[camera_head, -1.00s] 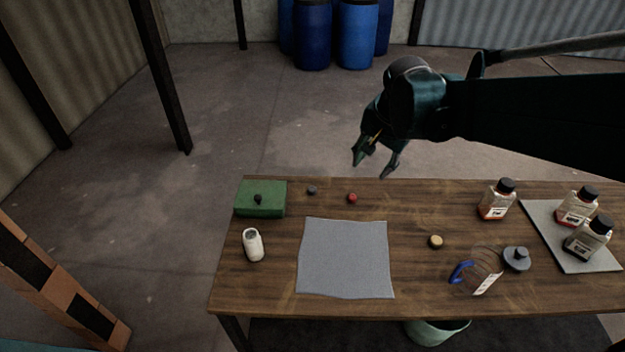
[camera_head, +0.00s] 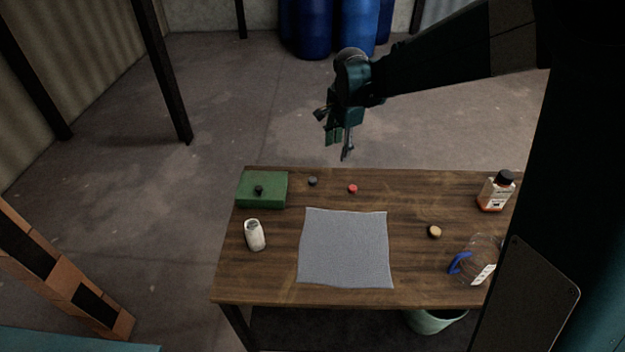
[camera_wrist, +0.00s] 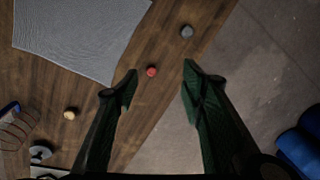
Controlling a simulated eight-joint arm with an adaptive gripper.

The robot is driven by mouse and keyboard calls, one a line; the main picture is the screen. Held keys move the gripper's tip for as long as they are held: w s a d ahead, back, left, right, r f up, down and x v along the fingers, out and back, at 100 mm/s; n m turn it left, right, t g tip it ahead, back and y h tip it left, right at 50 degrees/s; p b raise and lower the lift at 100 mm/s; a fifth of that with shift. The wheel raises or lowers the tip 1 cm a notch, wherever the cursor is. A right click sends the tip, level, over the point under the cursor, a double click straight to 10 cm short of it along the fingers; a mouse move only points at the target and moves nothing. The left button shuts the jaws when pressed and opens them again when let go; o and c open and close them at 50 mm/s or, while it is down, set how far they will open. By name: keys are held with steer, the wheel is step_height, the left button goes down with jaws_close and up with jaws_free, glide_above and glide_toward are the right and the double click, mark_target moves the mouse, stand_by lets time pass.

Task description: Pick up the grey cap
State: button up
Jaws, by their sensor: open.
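The small grey cap (camera_head: 312,181) lies near the back edge of the wooden table, between the green box and the red cap. In the wrist view the grey cap (camera_wrist: 187,31) is at the top, beyond the fingertips. My gripper (camera_head: 340,150) is open and empty. It hangs above and behind the table's back edge, to the right of the grey cap. In the wrist view its two green fingers (camera_wrist: 160,72) are spread apart, with the red cap showing between them. Nothing hides the grey cap.
A red cap (camera_head: 353,189) lies close to the grey cap's right. A green box (camera_head: 262,204) with a dark knob stands to its left. A white bottle (camera_head: 254,236), a grey cloth (camera_head: 346,270), a tan cap (camera_head: 434,232), a jug (camera_head: 482,262) and a reagent bottle (camera_head: 494,196) are also on the table.

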mark_target(312, 179)
steer(key=w+a+f+m, duration=0.1)
steer(key=w+a+f, duration=0.2)
steer(key=f, duration=0.2)
steer(key=w+a+f+m+g, duration=0.1)
steer(key=w+a+f+m, duration=0.1)
steer(key=f, duration=0.3)
steer(key=w+a+f+m+g+p, duration=0.1)
steer(key=w+a+f, duration=0.2)
steer(key=w+f, duration=0.1)
steer(key=shift+w+a+f+m, duration=0.1)
steer(key=shift+a+f+m, duration=0.25)
steer(key=shift+f, duration=0.15)
steer(key=shift+a+f, duration=0.15)
steer(key=shift+f, duration=0.15)
steer(key=shift+f, duration=1.25)
steer(key=shift+w+a+f+b, duration=0.1)
steer(key=shift+f+b, duration=0.2)
steer(key=shift+f, duration=1.05)
steer(key=shift+w+f+b, duration=0.1)
steer(key=shift+f+b, duration=0.2)
steer(key=shift+f, duration=1)
steer(key=c, duration=0.7)
